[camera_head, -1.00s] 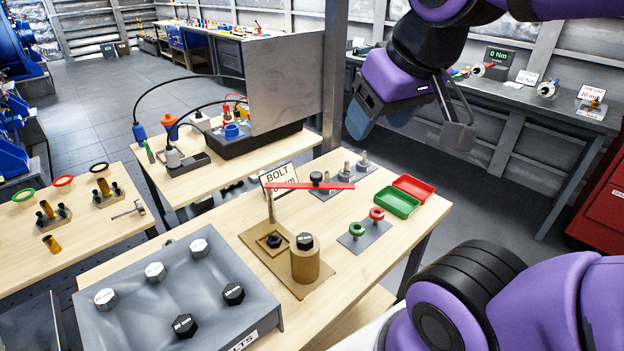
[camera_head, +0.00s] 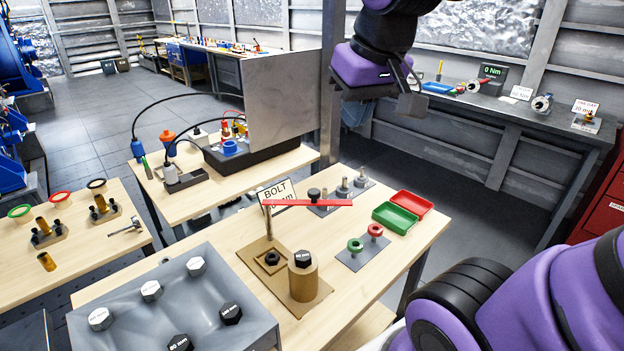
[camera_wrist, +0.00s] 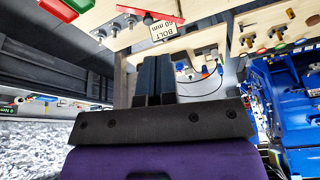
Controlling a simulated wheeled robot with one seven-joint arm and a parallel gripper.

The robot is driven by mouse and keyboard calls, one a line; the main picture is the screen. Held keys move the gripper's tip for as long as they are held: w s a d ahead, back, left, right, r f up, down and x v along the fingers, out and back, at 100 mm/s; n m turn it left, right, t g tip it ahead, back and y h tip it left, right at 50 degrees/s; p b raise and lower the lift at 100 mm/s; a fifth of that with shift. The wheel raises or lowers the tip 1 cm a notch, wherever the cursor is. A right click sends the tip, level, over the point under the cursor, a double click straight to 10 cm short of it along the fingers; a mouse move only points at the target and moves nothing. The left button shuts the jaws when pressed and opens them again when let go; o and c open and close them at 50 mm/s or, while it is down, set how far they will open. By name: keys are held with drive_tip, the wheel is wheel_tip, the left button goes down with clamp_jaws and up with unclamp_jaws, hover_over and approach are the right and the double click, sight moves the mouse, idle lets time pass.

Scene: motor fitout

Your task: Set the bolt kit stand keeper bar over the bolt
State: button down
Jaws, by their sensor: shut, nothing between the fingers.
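The bolt kit stand (camera_head: 305,303) is a brown plate on the wooden table. A black-headed bolt (camera_head: 298,261) stands upright in the brown cylinder on it. The red keeper bar (camera_head: 325,203) extends level to the right from the top of a thin brown post (camera_head: 268,228). It lies behind the bolt in the head view, not over its head. A black knob (camera_head: 314,194) shows at the bar's middle. Part of the bar (camera_wrist: 128,10) also shows at the top of the wrist view. My gripper (camera_wrist: 153,62) is shut and empty, away from the stand; its tips are unclear in the head view.
A BOLT card (camera_head: 277,194) stands behind the bar. A grey tray of bolts (camera_head: 215,330) is at front left. Red and green bins (camera_head: 393,218) and a plate with green and red knobs (camera_head: 362,257) lie right. A tall metal panel (camera_head: 285,95) stands behind.

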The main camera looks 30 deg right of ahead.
drive_tip(key=w+d+m+g, duration=0.1)
drive_tip(key=w+d+g, duration=0.1)
drive_tip(key=w, duration=0.8)
drive_tip(key=w+d+f+m+g, duration=0.1)
drive_tip(key=w+d+f, duration=0.2)
drive_tip(key=w+f, duration=0.3)
drive_tip(key=w+d+f+m+g+y, duration=0.1)
drive_tip(key=w+d+f+g, duration=0.1)
drive_tip(key=w+f, duration=0.3)
drive_tip(key=w+d+f+g, duration=0.2)
drive_tip(key=w+d+f, duration=0.2)
drive_tip(key=w, duration=0.6)
wheel_tip(320, 180, down, 3)
drive_tip(key=shift+w+r+m, duration=0.15)
drive_tip(key=shift+w+m, duration=0.2)
drive_tip(key=shift+m, duration=0.05)
drive_tip(key=s+a+f, duration=0.3)
drive_tip(key=s+f, duration=0.3)
drive_tip(key=f, duration=0.4)
drive_tip(key=shift+s, duration=0.3)
